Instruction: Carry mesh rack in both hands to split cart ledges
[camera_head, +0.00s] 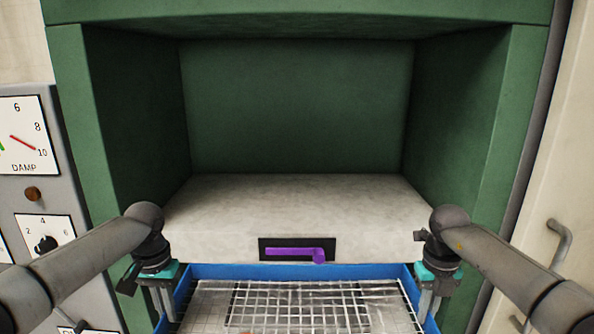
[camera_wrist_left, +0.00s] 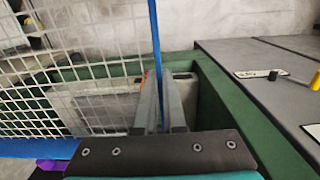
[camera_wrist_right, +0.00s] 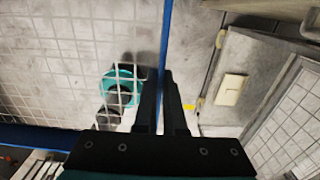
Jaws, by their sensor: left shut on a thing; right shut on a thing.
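The mesh rack (camera_head: 300,271) has a blue frame and a pale wire grid. It is at the bottom centre of the head view, in front of the green press, with its near part cut off. My left gripper (camera_head: 165,300) is shut on its left side bar, which also shows in the left wrist view (camera_wrist_left: 154,30). My right gripper (camera_head: 429,298) is shut on its right side bar, seen in the right wrist view (camera_wrist_right: 166,35). The rack looks roughly level. Floor shows through the mesh. I cannot make out the split cart ledges in any view.
The green press (camera_head: 295,105) has an open recess with a pale block (camera_head: 300,205) in it. A purple handle (camera_head: 293,252) on a black plate is on the block's front, close beyond the rack. A grey dial panel (camera_head: 33,180) stands at the left.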

